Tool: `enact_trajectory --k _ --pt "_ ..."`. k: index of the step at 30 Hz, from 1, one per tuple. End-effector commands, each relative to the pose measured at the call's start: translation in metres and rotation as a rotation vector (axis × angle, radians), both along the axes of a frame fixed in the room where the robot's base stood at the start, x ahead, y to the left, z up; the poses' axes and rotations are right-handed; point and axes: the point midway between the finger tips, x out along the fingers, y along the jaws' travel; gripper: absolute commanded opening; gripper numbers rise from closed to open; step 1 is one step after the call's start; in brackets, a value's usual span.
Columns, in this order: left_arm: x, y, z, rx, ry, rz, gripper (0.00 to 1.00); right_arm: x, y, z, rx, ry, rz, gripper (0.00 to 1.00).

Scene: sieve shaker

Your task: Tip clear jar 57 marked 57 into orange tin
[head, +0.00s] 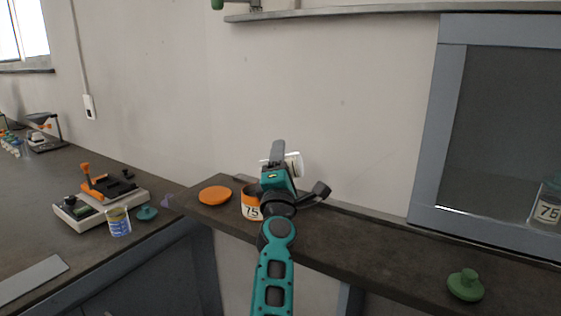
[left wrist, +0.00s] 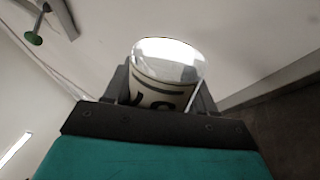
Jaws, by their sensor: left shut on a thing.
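My left gripper (head: 280,158) is shut on a clear jar (head: 295,164) and holds it above the narrow dark shelf. The jar looks tilted, and the gripper hides part of it. In the left wrist view the jar (left wrist: 168,72) sits between the fingers (left wrist: 163,95), with a pale label whose dark marks are cut off, so I cannot read its number. The orange tin (head: 246,195), with a pale label reading 75, stands on the shelf just below and left of the gripper, partly hidden by my arm. My right gripper is not in view.
An orange disc-shaped lid (head: 215,195) lies left of the tin. A green knobbed lid (head: 465,285) lies on the right. Another jar marked 75 (head: 547,208) stands in the grey-framed cabinet (head: 428,130). A blue-labelled jar (head: 118,222) and a device (head: 100,198) are on the left bench.

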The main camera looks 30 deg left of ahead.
Motion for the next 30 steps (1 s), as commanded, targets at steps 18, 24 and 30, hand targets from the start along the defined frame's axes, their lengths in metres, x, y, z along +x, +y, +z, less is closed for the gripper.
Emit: enact_trajectory --k 18,24,30 --pt "0.003 -0.011 -0.003 0.405 0.128 0.002 0.21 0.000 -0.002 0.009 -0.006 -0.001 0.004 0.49" --pt "0.005 -0.016 -0.006 0.618 0.195 0.002 0.21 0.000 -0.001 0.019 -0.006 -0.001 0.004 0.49" --pt "0.005 -0.017 -0.008 0.632 0.201 0.002 0.21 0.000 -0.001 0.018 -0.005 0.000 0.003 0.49"
